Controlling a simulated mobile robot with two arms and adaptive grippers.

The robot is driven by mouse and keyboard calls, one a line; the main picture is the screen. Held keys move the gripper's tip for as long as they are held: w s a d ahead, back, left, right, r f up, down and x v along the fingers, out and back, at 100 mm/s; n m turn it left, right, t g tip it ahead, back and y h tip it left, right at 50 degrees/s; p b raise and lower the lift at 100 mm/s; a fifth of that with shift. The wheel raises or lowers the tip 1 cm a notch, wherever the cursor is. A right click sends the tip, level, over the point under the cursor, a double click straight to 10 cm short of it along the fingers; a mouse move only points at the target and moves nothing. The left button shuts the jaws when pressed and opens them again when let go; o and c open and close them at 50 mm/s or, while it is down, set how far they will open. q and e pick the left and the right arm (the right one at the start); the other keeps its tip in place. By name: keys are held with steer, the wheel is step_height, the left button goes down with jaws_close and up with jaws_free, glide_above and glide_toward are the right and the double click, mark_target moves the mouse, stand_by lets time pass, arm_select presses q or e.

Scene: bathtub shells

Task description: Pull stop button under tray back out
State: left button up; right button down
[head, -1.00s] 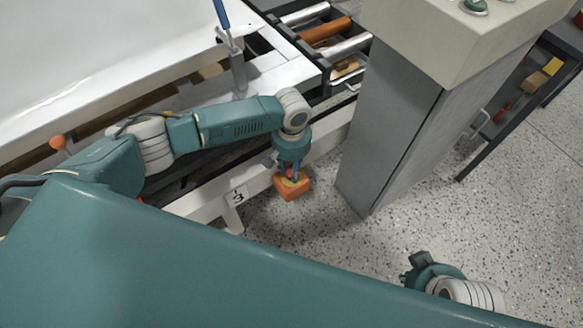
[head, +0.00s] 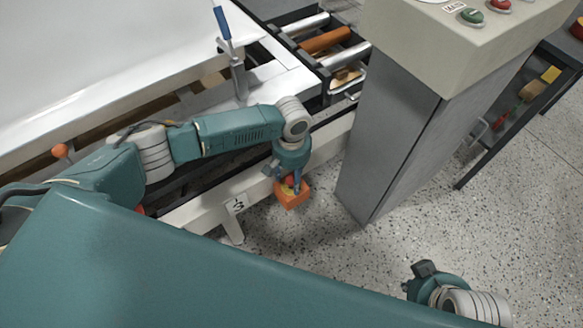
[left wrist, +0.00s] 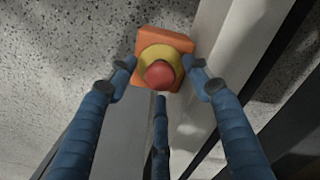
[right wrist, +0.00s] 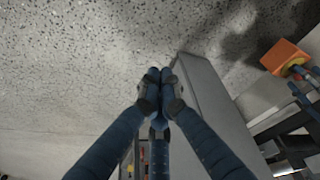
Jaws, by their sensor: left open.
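The stop button is a red mushroom head (left wrist: 160,74) on a yellow ring and an orange box (left wrist: 165,40). In the head view the orange box (head: 292,196) sits at the outer side of the white frame, beside the "3" label. My left gripper (left wrist: 159,75) is open, with its blue fingers spread on both sides of the red head; I cannot tell whether they touch it. In the head view my left gripper (head: 291,180) is right over the button. My right gripper (right wrist: 160,80) is shut and empty, away from the button, whose orange box (right wrist: 285,57) shows at that view's right.
A grey pedestal (head: 385,140) with green and red buttons (head: 472,16) on its top stands right of the stop button. A roller track (head: 325,42) lies behind. A dark shelf (head: 515,110) with tools is at the right. The speckled floor (head: 400,245) is clear in front.

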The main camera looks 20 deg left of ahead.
arm_select(q)
steer(key=shift+r+p, duration=0.8)
steer(key=shift+p, duration=0.2)
steer(key=shift+r+p, duration=0.55)
steer(key=shift+p, duration=0.15)
steer(key=shift+r+p, duration=0.35)
steer(key=shift+p, duration=0.15)
steer(key=shift+r+p, duration=0.65)
steer(key=shift+p, duration=0.2)
steer(key=shift+r+p, duration=0.4)
steer(key=shift+p, duration=0.05)
steer(key=shift+r+p, duration=0.25)
steer(key=shift+p, duration=0.15)
arm_select(e)
steer(key=s+f+g, duration=0.1)
steer(key=s+f, duration=0.2)
steer(key=f, duration=0.9)
steer(key=s+f, duration=0.4)
steer(key=f, duration=0.9)
steer(key=shift+d+g, duration=0.35)
steer(key=shift+g, duration=0.05)
